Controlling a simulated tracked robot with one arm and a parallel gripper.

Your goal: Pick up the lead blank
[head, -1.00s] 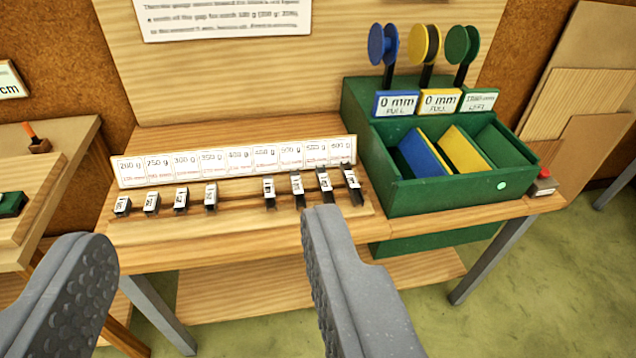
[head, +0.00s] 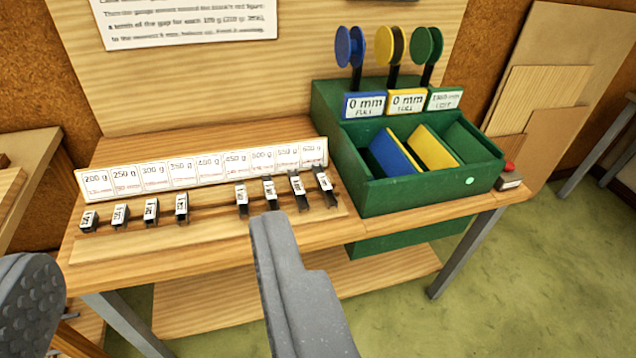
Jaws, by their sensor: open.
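Several small dark lead blanks with white tags stand in a row on a wooden rack (head: 220,228) on the bench. A left group includes one blank (head: 182,207) at its right end. A right group includes one blank (head: 242,199) at its left end. An empty gap lies between the groups, below the 400 g label. I cannot tell which blank is meant; the tags are too small to read. My gripper (head: 150,245) is open and empty, in front of the rack. Its right finger overlaps the rack's front edge in the picture; its left finger is at the left edge.
A label strip (head: 205,169) reading 200 g to 600 g stands behind the blanks. A green box (head: 420,190) with blue and yellow dividers sits to the right, below three coloured discs on stems. A red button (head: 509,170) is at the bench's right end. A printed notice hangs behind.

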